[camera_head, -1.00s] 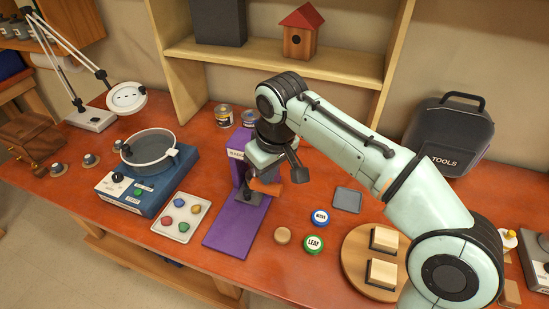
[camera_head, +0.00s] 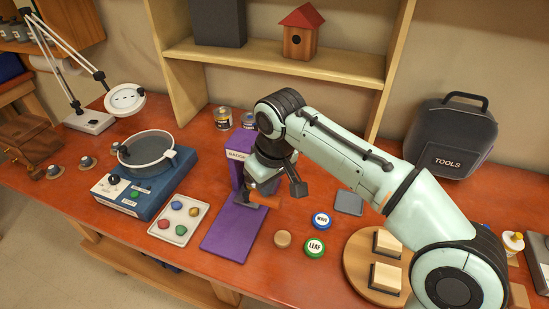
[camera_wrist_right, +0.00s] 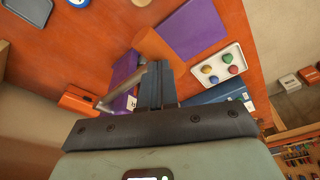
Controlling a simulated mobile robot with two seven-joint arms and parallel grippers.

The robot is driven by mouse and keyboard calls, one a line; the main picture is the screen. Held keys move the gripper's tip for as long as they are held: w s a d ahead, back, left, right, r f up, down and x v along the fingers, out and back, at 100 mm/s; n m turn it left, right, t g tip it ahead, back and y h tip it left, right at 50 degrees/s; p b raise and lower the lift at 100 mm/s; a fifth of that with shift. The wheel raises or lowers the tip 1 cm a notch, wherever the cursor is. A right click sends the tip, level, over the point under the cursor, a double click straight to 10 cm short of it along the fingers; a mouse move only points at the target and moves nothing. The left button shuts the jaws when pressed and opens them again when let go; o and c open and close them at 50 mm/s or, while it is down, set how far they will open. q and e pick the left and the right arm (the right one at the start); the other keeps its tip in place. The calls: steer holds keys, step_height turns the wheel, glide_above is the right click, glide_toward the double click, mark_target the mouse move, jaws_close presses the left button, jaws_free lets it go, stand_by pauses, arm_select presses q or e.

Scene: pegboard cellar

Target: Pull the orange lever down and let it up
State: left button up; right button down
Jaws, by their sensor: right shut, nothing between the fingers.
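The orange lever (camera_head: 265,201) belongs to a purple badge press (camera_head: 236,170) on the bench. Its handle lies low over the purple base and to the right of the upright. My right gripper (camera_head: 262,189) is right above the lever, partly hiding it and the press. In the right wrist view its fingers (camera_wrist_right: 156,72) are shut with nothing between them. The orange handle (camera_wrist_right: 151,44) shows just beyond the fingertips, with its metal rod behind; I cannot tell whether they touch. My left gripper is out of view.
Left of the press stand a tray of coloured pieces (camera_head: 186,236) and a blue machine (camera_head: 134,203). To the right lie a wooden disc (camera_head: 283,239), a blue button (camera_head: 321,220), a green button (camera_head: 315,248) and a round board (camera_head: 353,270). A toolbox (camera_head: 455,135) stands behind.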

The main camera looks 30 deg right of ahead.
steer(key=shift+f, duration=0.1)
steer(key=shift+w+d+f+b, duration=0.15)
steer(key=shift+f+b, duration=0.7)
steer(key=shift+f, duration=0.5)
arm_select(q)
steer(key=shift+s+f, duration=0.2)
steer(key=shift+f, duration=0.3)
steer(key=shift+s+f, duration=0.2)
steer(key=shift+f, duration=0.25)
arm_select(e)
steer(key=shift+w+d+f+b, duration=0.15)
steer(key=shift+f+b, duration=0.2)
steer(key=shift+f, duration=0.3)
steer(key=shift+w+d+f+b, duration=0.15)
steer(key=shift+f+b, duration=0.15)
steer(key=shift+f, duration=0.3)
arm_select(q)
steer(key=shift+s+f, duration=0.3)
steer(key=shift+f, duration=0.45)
arm_select(e)
steer(key=shift+f, duration=0.15)
arm_select(q)
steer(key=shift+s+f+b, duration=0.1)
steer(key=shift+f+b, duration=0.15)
steer(key=shift+b, duration=0.05)
arm_select(e)
steer(key=shift+w+d+f, duration=0.15)
steer(key=shift+d+f, duration=0.15)
steer(key=shift+f, duration=0.3)
